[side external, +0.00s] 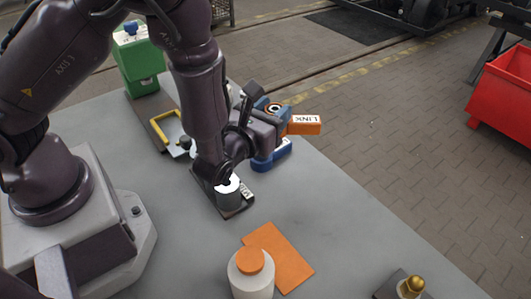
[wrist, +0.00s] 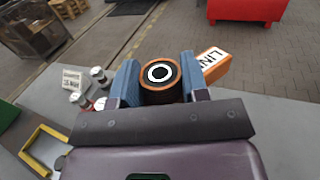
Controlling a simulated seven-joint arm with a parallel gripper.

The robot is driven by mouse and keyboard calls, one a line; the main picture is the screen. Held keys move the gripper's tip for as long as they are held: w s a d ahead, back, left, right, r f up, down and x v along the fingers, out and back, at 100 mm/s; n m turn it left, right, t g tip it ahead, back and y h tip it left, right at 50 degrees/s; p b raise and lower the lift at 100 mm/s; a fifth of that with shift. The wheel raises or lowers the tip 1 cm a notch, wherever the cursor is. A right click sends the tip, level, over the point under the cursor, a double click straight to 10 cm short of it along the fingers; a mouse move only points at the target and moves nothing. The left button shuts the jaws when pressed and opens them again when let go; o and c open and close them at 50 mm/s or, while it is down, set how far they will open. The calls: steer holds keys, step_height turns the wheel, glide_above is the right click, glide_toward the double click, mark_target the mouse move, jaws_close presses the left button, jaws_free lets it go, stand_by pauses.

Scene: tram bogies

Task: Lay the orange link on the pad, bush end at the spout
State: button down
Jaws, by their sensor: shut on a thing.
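The orange link (side external: 304,125), with a white LINK label, is held off the table at the right edge of the bench. In the wrist view the bush (wrist: 160,74) sits between the blue fingers of my gripper (wrist: 160,88), and the labelled orange bar (wrist: 212,62) extends to the right behind a finger. A flat orange pad (side external: 279,260) lies at the front of the table, partly behind a white bottle (side external: 251,279) with an orange cap. I cannot tell which part is the spout.
A blue labelled piece (side external: 272,157) lies below my gripper. A dark tray with a white-topped cylinder (side external: 229,190) stands left of it. A yellow frame (side external: 168,128) and green box (side external: 138,65) are behind. A brass-topped fitting (side external: 412,286) is at front right. The table right of centre is clear.

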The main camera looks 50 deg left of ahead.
steer(key=d+f+m+h, duration=0.2)
steer(key=d+f+h, duration=0.1)
steer(key=d+f, duration=0.3)
glide_above(290, 194)
steer(key=shift+t, duration=0.3)
steer(key=shift+f, duration=3.8)
steer(key=shift+f, duration=0.15)
steer(key=c, duration=0.6)
jaws_free()
